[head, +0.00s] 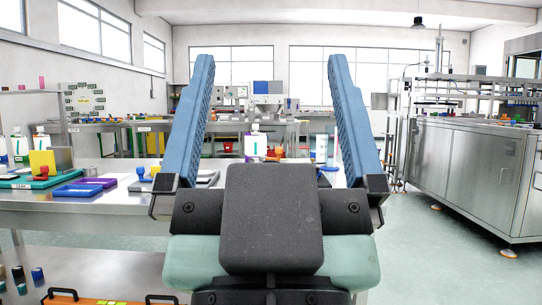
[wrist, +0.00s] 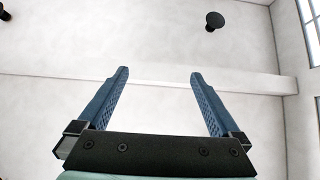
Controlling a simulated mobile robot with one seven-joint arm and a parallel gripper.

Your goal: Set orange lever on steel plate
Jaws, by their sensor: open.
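My gripper (head: 269,58) is raised in front of the head camera, with its two blue fingers wide apart and nothing between them. In the wrist view my gripper (wrist: 158,73) is also open and empty, against the ceiling and wall. I cannot tell which is the orange lever. A grey upright plate (head: 65,158) stands beside a yellow block; I cannot tell whether it is the steel plate.
The metal bench (head: 90,208) on the left holds a blue tray (head: 77,190), a purple piece (head: 101,182) and white bottles (head: 255,141). My gripper hides part of the bench. A steel cabinet (head: 465,175) stands at right. Open floor (head: 430,260) lies at lower right.

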